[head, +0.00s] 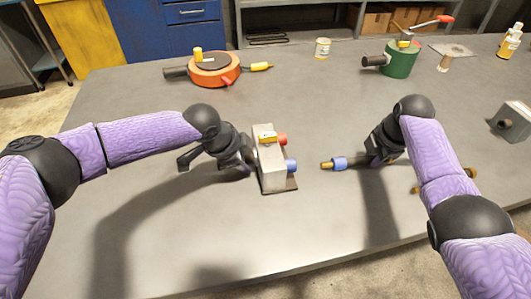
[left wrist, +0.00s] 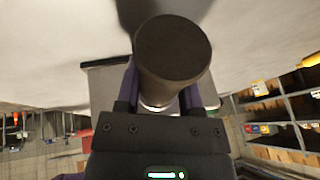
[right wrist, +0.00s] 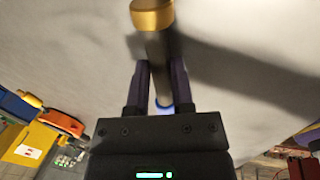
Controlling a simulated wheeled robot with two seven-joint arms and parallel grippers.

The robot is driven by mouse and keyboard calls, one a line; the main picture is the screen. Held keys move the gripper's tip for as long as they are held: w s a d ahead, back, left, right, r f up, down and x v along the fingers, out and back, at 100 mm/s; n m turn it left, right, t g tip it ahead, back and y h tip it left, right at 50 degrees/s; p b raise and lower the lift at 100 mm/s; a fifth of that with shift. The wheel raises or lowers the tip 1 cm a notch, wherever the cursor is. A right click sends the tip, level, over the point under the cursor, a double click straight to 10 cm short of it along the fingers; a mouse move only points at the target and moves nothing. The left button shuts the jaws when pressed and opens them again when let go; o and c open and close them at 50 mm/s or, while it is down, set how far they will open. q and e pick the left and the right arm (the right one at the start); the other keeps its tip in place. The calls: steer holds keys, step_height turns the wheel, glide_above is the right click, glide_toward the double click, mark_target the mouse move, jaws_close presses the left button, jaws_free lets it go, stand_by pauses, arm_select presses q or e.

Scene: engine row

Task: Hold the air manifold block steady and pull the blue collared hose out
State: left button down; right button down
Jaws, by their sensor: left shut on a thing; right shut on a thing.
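The grey air manifold block (head: 270,168) stands on the table, with a yellow part on top and a red port (head: 282,139) and a blue port (head: 291,165) on its right side. My left gripper (head: 246,158) is at the block's left side, shut on a dark round stub (left wrist: 172,48) there. My right gripper (head: 374,162) is shut on the dark hose (right wrist: 155,55). The hose's blue collar (head: 340,163) and brass tip (head: 326,165) point left towards the block, clear of the blue port by a gap. Its other brass end shows in the right wrist view (right wrist: 152,15).
An orange round part (head: 215,72) and a green canister (head: 400,62) stand at the back. A small tin (head: 322,47), a bottle (head: 510,42) and a grey block with a round opening (head: 512,121) are also on the table (head: 300,235). The front middle is clear.

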steer(key=shift+r, duration=3.5)
arm_select(q)
steer(key=shift+c, duration=0.7)
jaws_free()
steer(key=v, duration=1.2)
